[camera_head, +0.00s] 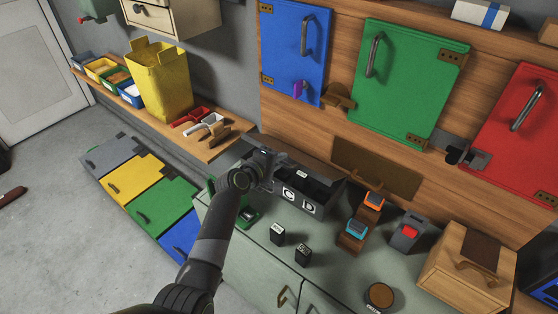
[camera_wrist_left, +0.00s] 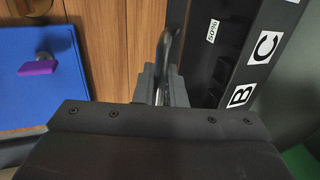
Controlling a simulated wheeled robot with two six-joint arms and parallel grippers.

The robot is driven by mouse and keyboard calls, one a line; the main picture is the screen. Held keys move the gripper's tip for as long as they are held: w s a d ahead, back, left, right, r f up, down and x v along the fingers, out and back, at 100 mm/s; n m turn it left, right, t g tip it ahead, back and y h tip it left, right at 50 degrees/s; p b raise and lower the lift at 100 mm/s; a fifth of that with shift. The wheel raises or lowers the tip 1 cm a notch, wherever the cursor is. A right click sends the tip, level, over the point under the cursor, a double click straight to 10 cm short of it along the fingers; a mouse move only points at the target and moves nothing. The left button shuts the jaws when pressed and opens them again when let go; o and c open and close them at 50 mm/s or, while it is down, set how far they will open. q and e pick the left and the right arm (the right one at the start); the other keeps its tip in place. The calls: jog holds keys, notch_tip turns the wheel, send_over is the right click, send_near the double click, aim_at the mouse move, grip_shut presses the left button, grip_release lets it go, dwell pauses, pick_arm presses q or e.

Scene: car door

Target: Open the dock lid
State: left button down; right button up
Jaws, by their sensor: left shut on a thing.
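The dark dock (camera_head: 318,196) stands on the grey-green cabinet top, against the wood wall, with white letter labels on its front. It also shows in the left wrist view (camera_wrist_left: 233,72), with labels B and C and a block marked 50% inside. My left gripper (camera_head: 266,178) is at the dock's left end. In the left wrist view its fingers (camera_wrist_left: 161,88) are shut on a curved metal handle (camera_wrist_left: 168,46) beside the dock. The dock's inside shows partly; the lid's outline and angle are unclear. My right gripper is not in view.
Two black labelled blocks (camera_head: 278,235) (camera_head: 303,255) stand in front of the dock. Orange and blue-topped items (camera_head: 357,231), a grey box with a red part (camera_head: 409,232) and a wooden box (camera_head: 468,268) stand to the right. Coloured wall doors (camera_head: 411,82) hang above.

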pick_arm(q)
jog(key=c, duration=1.6)
grip_release()
jog(key=b+v, duration=0.1)
jog(key=v, duration=1.6)
jog(key=shift+s+a, duration=0.1)
jog(key=shift+s, duration=0.15)
